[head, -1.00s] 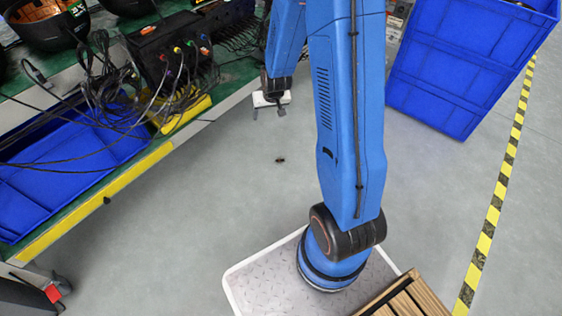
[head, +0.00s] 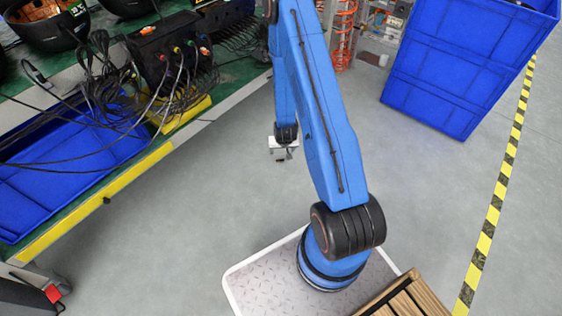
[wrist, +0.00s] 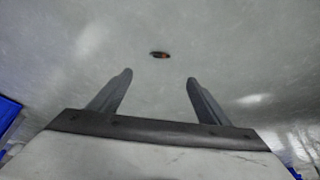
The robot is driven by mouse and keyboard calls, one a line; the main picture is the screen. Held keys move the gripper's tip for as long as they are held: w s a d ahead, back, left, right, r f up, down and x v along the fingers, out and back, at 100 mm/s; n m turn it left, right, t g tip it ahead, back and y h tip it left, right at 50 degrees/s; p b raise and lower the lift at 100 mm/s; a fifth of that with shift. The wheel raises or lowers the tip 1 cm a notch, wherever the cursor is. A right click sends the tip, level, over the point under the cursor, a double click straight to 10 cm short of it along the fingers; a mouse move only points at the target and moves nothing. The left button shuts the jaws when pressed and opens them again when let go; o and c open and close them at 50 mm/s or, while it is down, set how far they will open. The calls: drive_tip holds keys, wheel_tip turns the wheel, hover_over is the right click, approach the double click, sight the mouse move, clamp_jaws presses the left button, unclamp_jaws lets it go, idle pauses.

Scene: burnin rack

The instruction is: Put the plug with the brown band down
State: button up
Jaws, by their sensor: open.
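A small dark plug-like piece (wrist: 160,54) with an orange-red or brown patch lies on the grey floor in the wrist view. It is too small for me to be sure of its band. In the head view it is a dark speck (head: 281,160) right by my gripper (head: 283,155). My gripper is open and empty and points down at the floor. In the wrist view the piece shows just beyond the gap between the two fingers (wrist: 158,78), apart from both.
A bench at left carries a black box (head: 170,50) with coloured plugs and loose black cables (head: 100,85). A blue bin (head: 60,175) sits along its yellow-edged front. Stacked blue crates (head: 465,65) stand at upper right. The floor around my gripper is clear.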

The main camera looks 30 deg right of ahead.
sight(281, 160)
drive_tip(key=x, duration=1.7)
drive_tip(key=shift+f, duration=0.35)
drive_tip(key=shift+s, duration=0.1)
drive_tip(key=c, duration=1.2)
